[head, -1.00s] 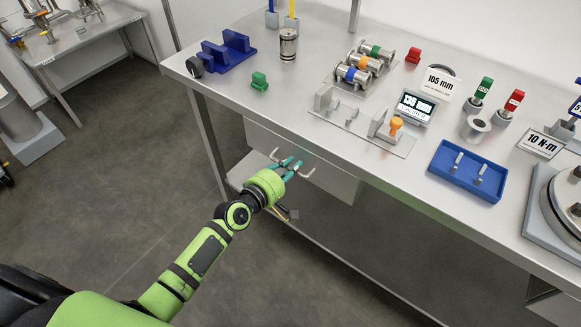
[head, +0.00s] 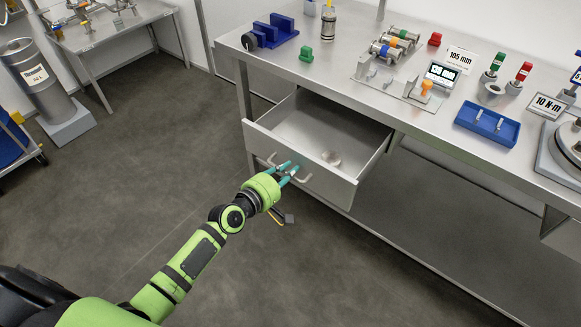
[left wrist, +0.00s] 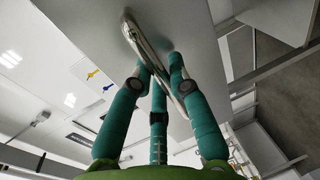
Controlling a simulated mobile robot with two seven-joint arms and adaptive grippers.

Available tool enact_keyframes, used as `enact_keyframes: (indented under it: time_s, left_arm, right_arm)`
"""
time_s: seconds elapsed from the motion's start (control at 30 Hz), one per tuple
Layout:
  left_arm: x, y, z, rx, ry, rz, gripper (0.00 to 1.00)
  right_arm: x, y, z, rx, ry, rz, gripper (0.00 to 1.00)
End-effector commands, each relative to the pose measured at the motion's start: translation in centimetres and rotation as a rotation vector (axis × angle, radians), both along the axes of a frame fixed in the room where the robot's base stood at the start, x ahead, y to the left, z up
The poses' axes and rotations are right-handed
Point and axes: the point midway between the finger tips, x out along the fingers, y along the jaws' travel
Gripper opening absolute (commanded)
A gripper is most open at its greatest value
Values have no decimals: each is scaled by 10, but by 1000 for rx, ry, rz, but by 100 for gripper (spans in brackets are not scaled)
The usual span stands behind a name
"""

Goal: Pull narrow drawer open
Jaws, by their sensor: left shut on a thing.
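The narrow drawer (head: 300,163) under the steel workbench is pulled out, and its inside shows from above. The drawer front has a bar handle (head: 302,177), whose two ends show on either side of my fingers. My left gripper (head: 287,171) is shut on this handle. In the left wrist view its teal fingers close around the metal bar (left wrist: 160,62) in front of the pale drawer front. My right gripper is not in view.
The workbench top (head: 345,85) holds a blue block (head: 270,32), a green piece (head: 306,54), a spool fixture, a blue tray (head: 487,123) and torque tools. Grey floor is clear in front of the drawer. A tank (head: 38,80) stands at the left.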

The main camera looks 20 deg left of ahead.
Motion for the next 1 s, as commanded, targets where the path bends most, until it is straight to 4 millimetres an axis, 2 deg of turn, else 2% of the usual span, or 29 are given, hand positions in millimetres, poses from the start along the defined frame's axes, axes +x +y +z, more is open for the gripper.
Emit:
enact_keyframes:
  time_s: [0.3,0.73,0.77,0.8,0.83,1.0]
  left_arm:
    - [-21,8,2,-1,-3,0,0]
    - [-23,9,2,0,-5,2,0]
    - [-23,9,2,0,-5,2,22]
    - [-23,9,2,0,-5,2,38]
    - [-22,9,2,0,-5,2,43]
    - [-23,9,2,-1,-4,1,43]
  right_arm:
    - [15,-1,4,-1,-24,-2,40]
    - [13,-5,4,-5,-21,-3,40]
    - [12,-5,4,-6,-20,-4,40]
    - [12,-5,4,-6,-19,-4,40]
    - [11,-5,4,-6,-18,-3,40]
    - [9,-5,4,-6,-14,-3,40]
